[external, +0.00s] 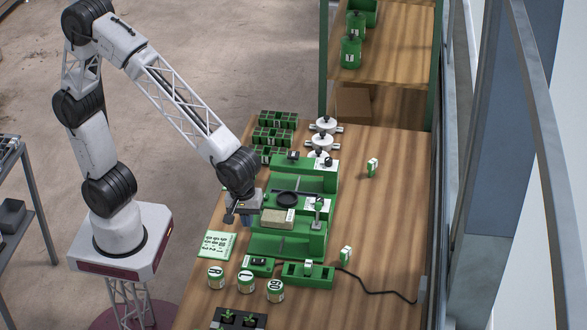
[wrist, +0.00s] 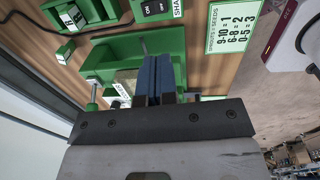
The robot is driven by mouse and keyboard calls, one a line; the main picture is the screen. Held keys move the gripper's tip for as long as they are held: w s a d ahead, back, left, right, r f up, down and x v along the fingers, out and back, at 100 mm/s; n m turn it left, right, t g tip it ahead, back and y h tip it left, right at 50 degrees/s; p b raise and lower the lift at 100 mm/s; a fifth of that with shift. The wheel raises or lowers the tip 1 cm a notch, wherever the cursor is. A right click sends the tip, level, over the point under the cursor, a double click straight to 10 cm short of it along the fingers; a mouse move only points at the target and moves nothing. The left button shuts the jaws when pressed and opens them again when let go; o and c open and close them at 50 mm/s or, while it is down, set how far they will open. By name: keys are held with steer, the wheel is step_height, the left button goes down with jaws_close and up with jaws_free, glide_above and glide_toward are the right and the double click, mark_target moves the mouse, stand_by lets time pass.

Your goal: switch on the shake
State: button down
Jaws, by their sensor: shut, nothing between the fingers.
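The shake switch box (external: 259,266) is a small green box with a dark rocker, at the near end of the green seeder (external: 288,247). In the wrist view the switch box (wrist: 152,9) shows at the top edge, cut off, with ON lettering and a partly visible "SHA..." label. Which way the rocker is set I cannot tell. My gripper (external: 246,221) hangs over the left side of the seeder, farther back than the switch box and apart from it. In the wrist view the blue fingers of my gripper (wrist: 157,80) are together and empty, pointing toward the seeder.
A seed chart (external: 217,244) lies left of the switch box. Several labelled pots (external: 246,281) stand just in front of it. A green holder (external: 307,275) with a small bottle is to its right. A black cable (external: 378,288) crosses the table. The table's right side is mostly clear.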

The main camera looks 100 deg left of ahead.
mark_target(262, 261)
steer(key=shift+w+t, duration=0.3)
steer(key=shift+w, duration=0.45)
steer(key=shift+f, duration=0.1)
steer(key=f, duration=0.4)
steer(key=w+f, duration=0.1)
steer(key=f, duration=0.4)
steer(key=w+f, duration=0.1)
steer(key=f, duration=0.3)
steer(key=shift+f, duration=0.3)
